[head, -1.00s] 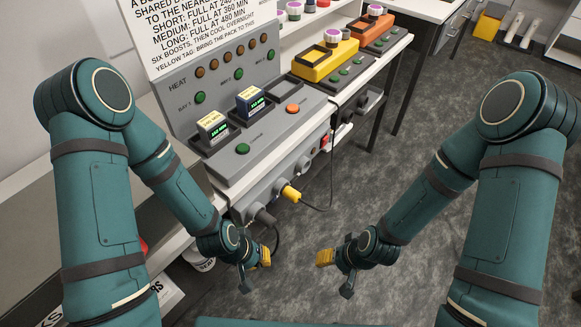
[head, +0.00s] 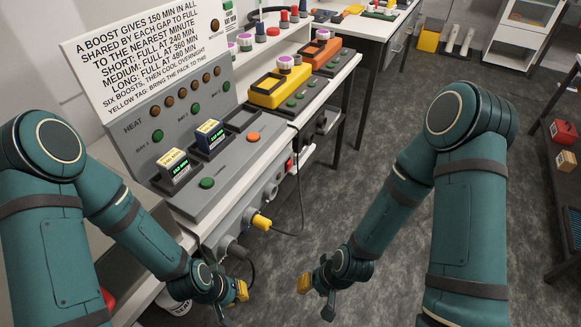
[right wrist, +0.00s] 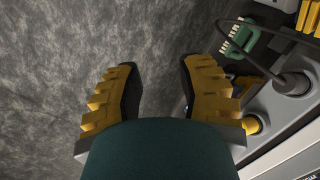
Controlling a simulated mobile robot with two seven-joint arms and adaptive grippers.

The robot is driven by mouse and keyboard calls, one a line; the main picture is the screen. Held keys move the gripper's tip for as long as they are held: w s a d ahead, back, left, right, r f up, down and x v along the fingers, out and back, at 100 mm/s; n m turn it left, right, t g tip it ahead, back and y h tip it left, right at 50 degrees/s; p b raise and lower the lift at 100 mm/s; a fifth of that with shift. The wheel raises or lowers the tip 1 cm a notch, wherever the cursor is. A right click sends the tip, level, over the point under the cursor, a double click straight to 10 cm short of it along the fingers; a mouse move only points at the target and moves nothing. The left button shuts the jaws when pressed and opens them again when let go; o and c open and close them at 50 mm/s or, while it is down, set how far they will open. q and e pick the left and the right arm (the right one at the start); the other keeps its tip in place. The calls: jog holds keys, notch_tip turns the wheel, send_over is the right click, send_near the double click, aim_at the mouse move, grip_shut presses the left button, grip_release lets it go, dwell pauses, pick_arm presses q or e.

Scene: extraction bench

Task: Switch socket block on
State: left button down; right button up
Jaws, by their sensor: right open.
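The grey socket block (head: 268,194) runs along the front side of the bench, below the charger panel. A yellow plug (head: 261,222) and a grey plug (head: 237,250) sit in it, and a small red part (head: 289,164) shows near its far end. Whether that is the switch, and its state, I cannot tell. My right gripper (head: 315,290) is open and empty over the floor, right of the block and apart from it.
The grey charger panel (head: 205,165) holds two battery packs. A yellow unit (head: 275,90) and an orange unit (head: 318,55) stand farther along the bench. A dark cable (head: 300,195) hangs from the front. The grey floor (head: 400,260) to the right is open; a shelf (head: 560,180) stands far right.

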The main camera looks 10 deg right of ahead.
grip_shut()
dwell(1.0)
